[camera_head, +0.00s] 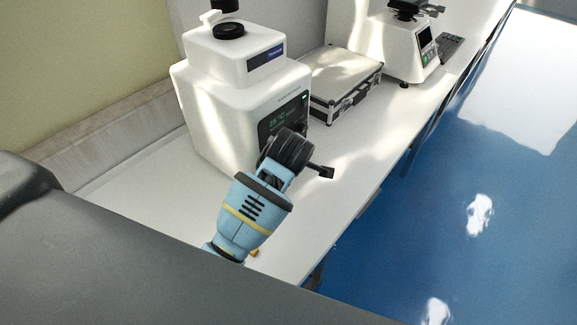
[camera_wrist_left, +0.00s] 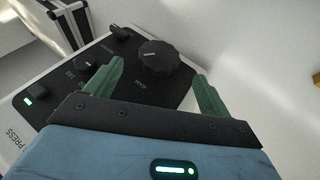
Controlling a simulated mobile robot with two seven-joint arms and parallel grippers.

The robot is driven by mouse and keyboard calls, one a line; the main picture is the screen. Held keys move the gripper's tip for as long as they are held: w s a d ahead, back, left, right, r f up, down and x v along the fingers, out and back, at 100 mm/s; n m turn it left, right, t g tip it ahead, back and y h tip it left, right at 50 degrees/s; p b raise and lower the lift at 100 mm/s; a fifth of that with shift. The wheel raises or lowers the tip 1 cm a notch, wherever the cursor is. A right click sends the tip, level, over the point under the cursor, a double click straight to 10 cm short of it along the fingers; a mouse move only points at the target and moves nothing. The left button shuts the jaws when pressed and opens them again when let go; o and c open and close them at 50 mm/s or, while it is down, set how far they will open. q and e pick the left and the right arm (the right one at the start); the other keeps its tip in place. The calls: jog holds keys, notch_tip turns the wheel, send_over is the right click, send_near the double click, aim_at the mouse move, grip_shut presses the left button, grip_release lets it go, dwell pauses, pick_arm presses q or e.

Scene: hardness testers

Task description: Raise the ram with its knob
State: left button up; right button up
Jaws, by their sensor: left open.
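The ram knob (camera_wrist_left: 160,58) is a large, black, ribbed round knob with a white mark, on the dark panel of the white press (camera_head: 205,110). In the left wrist view my open left gripper (camera_wrist_left: 159,72) has its two green fingers on either side of the knob, with a gap visible to the right finger. I cannot tell whether the fingers reach its depth. In the head view my blue left arm covers the lower front of the press, and the knob and fingers are hidden. My right gripper is not in view.
A smaller knob (camera_wrist_left: 88,62) and a black switch (camera_wrist_left: 122,32) sit beside the ram knob. A silver-edged case (camera_head: 345,85) stands right of the press, with another white tester (camera_head: 405,45) behind it. The bench front (camera_head: 310,215) is clear.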

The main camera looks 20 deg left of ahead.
pick_arm(q)
jog(key=shift+x, duration=3.9)
jog(key=c, duration=1)
jog(key=shift+d+g, duration=0.1)
jog(key=shift+g, duration=0.2)
jog(key=shift+m+g+y, duration=0.3)
jog(key=shift+g, duration=0.5)
jog(key=shift+f+m+g+y, duration=0.1)
jog(key=shift+m+g+y, duration=0.45)
jog(key=shift+g, duration=1.45)
jog(key=shift+b, duration=0.3)
jog(key=shift+o, duration=0.2)
